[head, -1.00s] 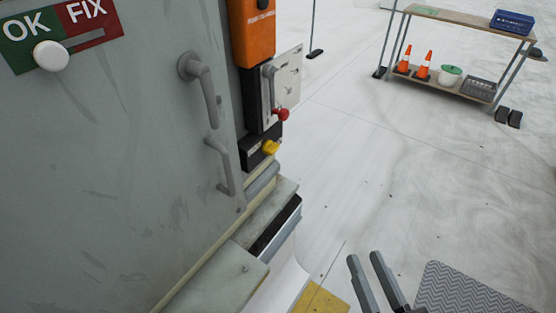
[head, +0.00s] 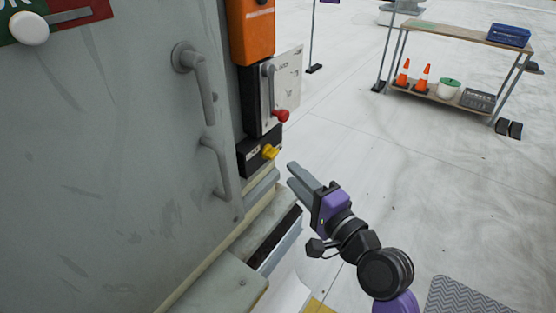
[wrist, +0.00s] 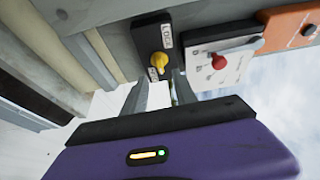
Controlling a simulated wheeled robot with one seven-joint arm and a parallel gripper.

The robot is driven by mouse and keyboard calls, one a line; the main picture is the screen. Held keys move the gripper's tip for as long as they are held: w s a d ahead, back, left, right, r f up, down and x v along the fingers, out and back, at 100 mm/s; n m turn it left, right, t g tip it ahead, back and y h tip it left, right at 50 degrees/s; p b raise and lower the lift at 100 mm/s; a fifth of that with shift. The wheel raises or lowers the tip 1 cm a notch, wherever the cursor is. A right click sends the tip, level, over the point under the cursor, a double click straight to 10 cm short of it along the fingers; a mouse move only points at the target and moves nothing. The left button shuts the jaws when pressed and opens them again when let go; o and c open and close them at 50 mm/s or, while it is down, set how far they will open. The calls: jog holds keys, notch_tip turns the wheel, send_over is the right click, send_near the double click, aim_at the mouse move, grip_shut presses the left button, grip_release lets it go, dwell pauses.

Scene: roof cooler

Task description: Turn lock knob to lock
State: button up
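The yellow lock knob (head: 270,152) sits on a small black box (head: 254,157) on the cabinet's side, below the red-knobbed lever panel. In the wrist view the yellow knob (wrist: 159,60) lies straight beyond my fingertips, with partly readable white labels beside it. My gripper (head: 293,175) is just right of and slightly below the knob in the head view, pointing at it. In the wrist view its two fingers (wrist: 158,88) are apart with nothing between them. The fingertips appear short of the knob; the exact gap is hard to tell.
A lever with a red knob (head: 281,115) is on the panel above the black box, under an orange box (head: 252,30). A grey door handle (head: 196,80) juts out at left. A shelf cart (head: 465,40) stands far right.

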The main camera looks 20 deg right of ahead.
aim_at(275, 156)
jog(key=shift+p+x, duration=0.55)
jog(key=shift+x, duration=3.35)
grip_shut()
